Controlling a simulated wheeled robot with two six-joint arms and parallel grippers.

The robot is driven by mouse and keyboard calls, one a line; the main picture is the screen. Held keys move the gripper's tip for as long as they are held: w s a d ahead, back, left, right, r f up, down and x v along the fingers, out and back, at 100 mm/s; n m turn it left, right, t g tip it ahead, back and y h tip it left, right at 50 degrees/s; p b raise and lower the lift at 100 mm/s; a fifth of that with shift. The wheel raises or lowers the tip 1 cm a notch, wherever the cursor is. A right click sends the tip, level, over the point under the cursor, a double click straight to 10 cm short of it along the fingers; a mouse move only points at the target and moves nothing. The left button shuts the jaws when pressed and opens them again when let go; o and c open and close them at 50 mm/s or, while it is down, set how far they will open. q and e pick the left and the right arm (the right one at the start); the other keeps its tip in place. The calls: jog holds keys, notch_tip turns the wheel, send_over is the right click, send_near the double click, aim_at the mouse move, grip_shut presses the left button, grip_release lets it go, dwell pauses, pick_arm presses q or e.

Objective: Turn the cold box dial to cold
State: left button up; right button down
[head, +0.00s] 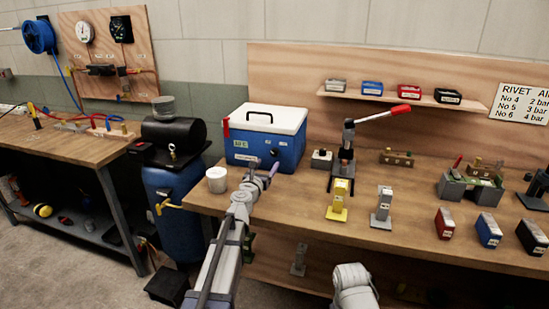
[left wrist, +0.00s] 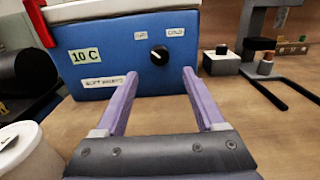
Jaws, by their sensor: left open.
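The cold box (head: 262,146) is blue with a white lid and stands on the workbench. Its front also shows in the left wrist view (left wrist: 105,60), with a 10 C display (left wrist: 84,56). The dial (left wrist: 159,55) is a small black round knob below two labels, OFF on the left and COLD (left wrist: 176,32) on the right. A pale mark shows on the knob, but I cannot tell exactly where it points. My left gripper (head: 264,169) is open and empty in front of the box. Its purple fingers (left wrist: 160,73) point at the dial, one on each side below it, apparently not touching it.
A white cup (head: 216,180) stands just left of my left gripper. A small grey box with a button (head: 321,159) and a red-handled press (head: 347,145) stand right of the cold box. Yellow and grey stands (head: 339,203) are on the bench front. The wood before the box is clear.

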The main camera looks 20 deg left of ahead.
aim_at(274, 154)
pick_arm(q)
jog(key=w, duration=0.7)
jog(key=shift+w+d, duration=0.1)
jog(key=shift+w, duration=0.05)
grip_shut()
dwell(0.3)
